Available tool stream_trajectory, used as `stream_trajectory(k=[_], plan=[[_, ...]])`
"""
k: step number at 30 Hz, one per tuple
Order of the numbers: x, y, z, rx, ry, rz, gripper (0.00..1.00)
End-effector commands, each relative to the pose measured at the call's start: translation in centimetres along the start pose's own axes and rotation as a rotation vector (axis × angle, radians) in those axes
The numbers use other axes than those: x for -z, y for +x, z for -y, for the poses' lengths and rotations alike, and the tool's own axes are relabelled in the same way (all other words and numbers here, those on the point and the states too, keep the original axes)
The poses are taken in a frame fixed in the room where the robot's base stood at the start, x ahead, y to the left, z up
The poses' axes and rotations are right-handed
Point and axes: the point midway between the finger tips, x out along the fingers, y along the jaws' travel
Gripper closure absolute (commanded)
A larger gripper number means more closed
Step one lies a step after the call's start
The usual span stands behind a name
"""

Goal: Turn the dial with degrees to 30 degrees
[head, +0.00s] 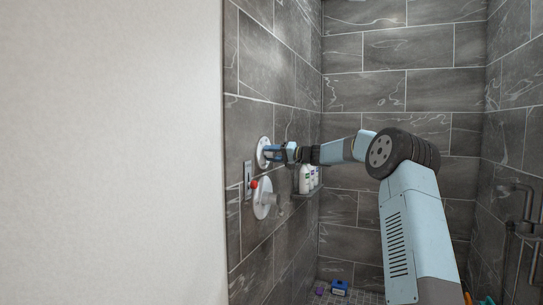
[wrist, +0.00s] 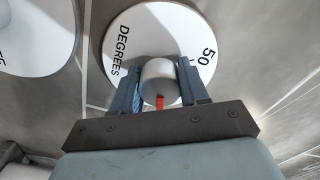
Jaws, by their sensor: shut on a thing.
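The dial with degrees is a round white plate (wrist: 118,25) in the wrist view, marked "DEGREES" and "50". A grey-white cylindrical knob (wrist: 158,80) with a red mark stands at its middle. My gripper (wrist: 160,85) is shut on this knob, one blue finger on each side. In the head view the dial (head: 262,152) is on the left tiled wall, with my gripper (head: 275,152) reaching it from the right. The fingers hide part of the plate, and other numbers are not readable.
A second white round plate (head: 262,198) with a knob sits below the dial, beside a red ball-like part (head: 254,184) and a small wall panel (head: 247,180). White bottles (head: 305,180) stand on a corner shelf (head: 307,193). Small coloured objects (head: 339,287) lie on the floor.

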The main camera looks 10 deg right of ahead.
Motion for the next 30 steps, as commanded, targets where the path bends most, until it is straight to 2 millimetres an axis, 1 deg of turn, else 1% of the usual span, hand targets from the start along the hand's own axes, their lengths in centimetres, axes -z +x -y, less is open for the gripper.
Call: stream_trajectory(k=[1, 8, 20, 21, 28, 30], plan=[[-0.03, -0.18, -0.53, -0.006, 0.018, -0.001, 0.86], [-0.03, -0.20, -0.57, -0.007, 0.063, -0.001, 0.86], [-0.04, -0.24, -0.64, -0.008, 0.068, -0.001, 0.86], [-0.04, -0.25, -0.64, -0.008, 0.068, -0.001, 0.54], [0.00, -0.18, -0.43, -0.005, 0.067, -0.001, 0.32], [0.00, -0.16, -0.34, -0.004, 0.066, -0.001, 0.31]])
